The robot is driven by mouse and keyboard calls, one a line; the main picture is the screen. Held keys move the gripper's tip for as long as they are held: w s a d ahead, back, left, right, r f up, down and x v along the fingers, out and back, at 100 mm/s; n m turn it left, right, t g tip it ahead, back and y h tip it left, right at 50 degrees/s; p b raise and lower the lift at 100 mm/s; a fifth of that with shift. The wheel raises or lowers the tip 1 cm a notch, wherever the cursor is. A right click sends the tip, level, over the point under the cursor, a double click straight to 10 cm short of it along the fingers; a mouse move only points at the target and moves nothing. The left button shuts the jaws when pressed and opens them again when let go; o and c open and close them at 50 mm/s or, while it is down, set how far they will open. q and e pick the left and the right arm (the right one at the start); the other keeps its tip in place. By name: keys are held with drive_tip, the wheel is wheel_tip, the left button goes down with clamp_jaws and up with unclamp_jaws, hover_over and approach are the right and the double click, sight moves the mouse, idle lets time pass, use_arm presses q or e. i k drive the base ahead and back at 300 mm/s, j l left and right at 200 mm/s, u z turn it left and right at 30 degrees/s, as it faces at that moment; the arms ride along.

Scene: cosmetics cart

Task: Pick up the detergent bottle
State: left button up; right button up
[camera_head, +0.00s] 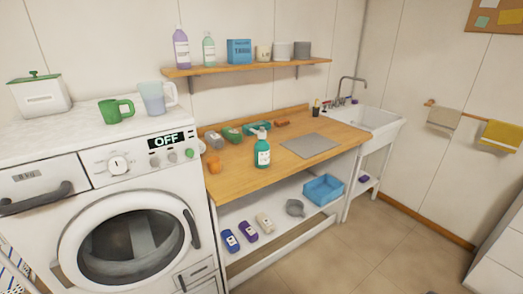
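A teal bottle (262,153) with a white label and a pale top stands upright on the wooden counter (235,180), near its front edge. A purple bottle (181,50) and a pale green bottle (209,50) stand upright on the wooden wall shelf. I cannot read the labels, so I cannot tell which one is detergent. Neither of my grippers is in view.
A grey mat (310,145) lies right of the teal bottle. Several small items lie behind it. The floor (395,245) at the right is clear.

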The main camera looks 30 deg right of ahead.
sight(262, 148)
drive_tip(key=i+l, duration=0.15)
drive_tip(key=l, duration=0.25)
drive_tip(key=i+l, duration=0.15)
drive_tip(key=l, duration=0.25)
drive_tip(key=i+l, duration=0.15)
drive_tip(key=l, duration=0.25)
drive_tip(key=i+l, duration=0.15)
drive_tip(key=l, duration=0.25)
drive_tip(key=i+l, duration=0.15)
drive_tip(key=l, duration=0.25)
drive_tip(key=i+l, duration=0.15)
drive_tip(key=l, duration=0.25)
drive_tip(key=i+l, duration=0.15)
drive_tip(key=l, duration=0.25)
